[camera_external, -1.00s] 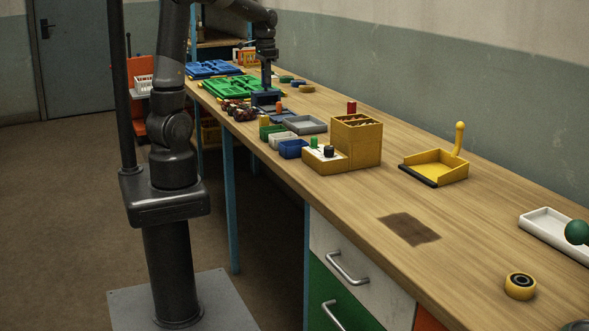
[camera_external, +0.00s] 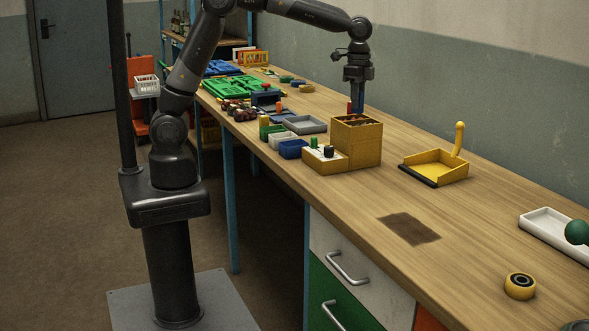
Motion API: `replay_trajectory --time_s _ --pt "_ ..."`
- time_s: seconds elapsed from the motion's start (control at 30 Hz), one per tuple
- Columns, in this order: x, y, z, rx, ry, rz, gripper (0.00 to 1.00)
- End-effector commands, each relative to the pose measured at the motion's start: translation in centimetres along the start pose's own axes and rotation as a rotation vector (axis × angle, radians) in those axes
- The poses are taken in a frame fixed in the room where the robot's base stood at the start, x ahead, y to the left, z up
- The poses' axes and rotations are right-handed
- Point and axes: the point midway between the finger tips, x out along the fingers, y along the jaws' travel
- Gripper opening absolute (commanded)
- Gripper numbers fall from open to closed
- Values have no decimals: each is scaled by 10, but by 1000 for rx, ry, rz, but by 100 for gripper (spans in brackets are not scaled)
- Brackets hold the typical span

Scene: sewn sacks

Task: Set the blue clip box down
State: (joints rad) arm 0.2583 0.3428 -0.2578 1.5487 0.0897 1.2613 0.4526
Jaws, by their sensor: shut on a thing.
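My gripper (camera_external: 357,98) is shut, pointing down, over the back of the yellow box (camera_external: 368,157). A narrow dark blue shape (camera_external: 358,104) shows at its fingertips; I take it for the blue clip box, but it is too small to make out clearly. Its lower end is hidden behind the yellow box's rim, so I cannot tell whether it touches anything. A small red piece (camera_external: 349,107) is just left of the fingers.
A low box with green and black pegs (camera_external: 327,165) and a blue bin (camera_external: 291,149) stand left of the yellow box. A grey tray (camera_external: 305,125) lies behind them. A yellow dustpan (camera_external: 440,168) is to the right. Bare wood surrounds the dark patch (camera_external: 409,229).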

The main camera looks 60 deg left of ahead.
Motion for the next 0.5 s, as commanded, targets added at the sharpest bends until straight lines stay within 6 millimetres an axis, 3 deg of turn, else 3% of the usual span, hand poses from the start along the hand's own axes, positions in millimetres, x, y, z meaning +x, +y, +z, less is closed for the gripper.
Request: replay_trajectory --time_s 0.03,0.2,0.4,0.5 --pt "1 24 -21 55 0 2 1" --pt "2 101 -75 206 0 2 1" --pt "4 200 -120 377 0 1 1" --pt "4 247 -134 450 0 2 1"
